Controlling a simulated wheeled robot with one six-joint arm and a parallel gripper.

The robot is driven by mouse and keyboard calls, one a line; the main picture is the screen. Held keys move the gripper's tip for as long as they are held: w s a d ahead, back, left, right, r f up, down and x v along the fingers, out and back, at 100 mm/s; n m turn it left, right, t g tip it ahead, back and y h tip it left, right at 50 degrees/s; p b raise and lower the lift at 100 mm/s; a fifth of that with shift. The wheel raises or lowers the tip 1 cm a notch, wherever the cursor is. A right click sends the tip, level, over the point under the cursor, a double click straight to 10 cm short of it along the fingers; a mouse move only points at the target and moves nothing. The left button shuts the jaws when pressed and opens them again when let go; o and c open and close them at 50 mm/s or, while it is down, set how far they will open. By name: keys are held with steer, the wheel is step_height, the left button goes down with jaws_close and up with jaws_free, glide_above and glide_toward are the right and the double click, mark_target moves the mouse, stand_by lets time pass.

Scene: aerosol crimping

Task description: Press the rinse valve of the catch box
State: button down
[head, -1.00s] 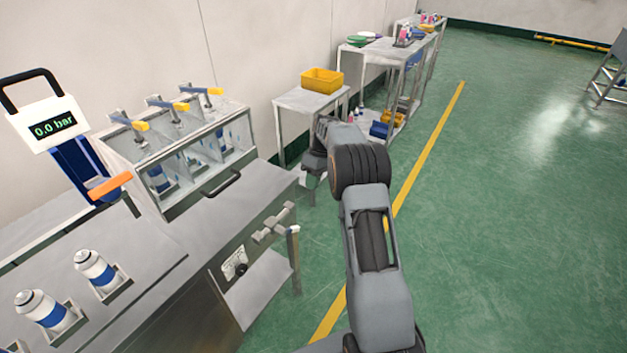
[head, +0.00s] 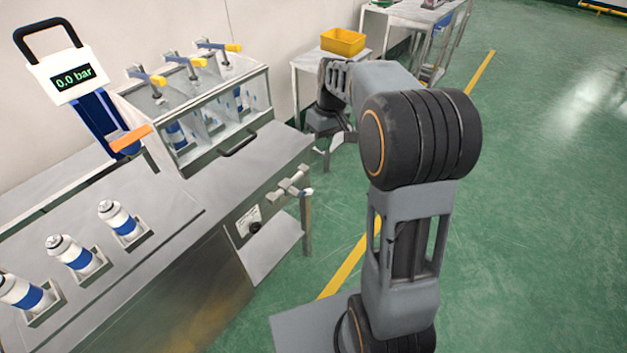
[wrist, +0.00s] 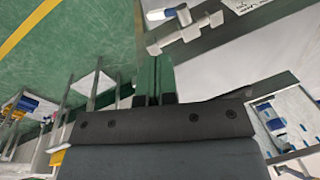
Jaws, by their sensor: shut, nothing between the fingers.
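The catch box (head: 215,130) is a clear-walled metal box on the bench, with three compartments and a dark front handle (head: 238,146). Several blue-banded cans show inside it. Three yellow-tipped levers (head: 186,62) stand over its top. Grey pipe-like valve fittings (head: 289,186) stick out at the bench's right front edge; they also show in the wrist view (wrist: 183,25). No label tells me which part is the rinse valve. My gripper (wrist: 154,75) is shut and empty, just short of the fittings in the wrist picture, with no clear contact. Its fingertips are not clear in the head view.
Several cans (head: 118,218) sit in holders on the bench (head: 170,195). A side table with a yellow bin (head: 343,41) stands behind my arm. Green floor is open on the right.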

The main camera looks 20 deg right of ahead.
steer(key=s+a+m+t+h, duration=0.1)
steer(key=s+a+m, duration=0.1)
steer(key=s, duration=0.7)
steer(key=s+a+m+t, duration=0.1)
steer(key=s+a+t, duration=0.1)
steer(key=s, duration=0.7)
steer(key=shift+s+f+m+t+h, duration=0.15)
steer(key=shift+s+m+t+h, duration=0.15)
steer(key=shift+m+h, duration=0.1)
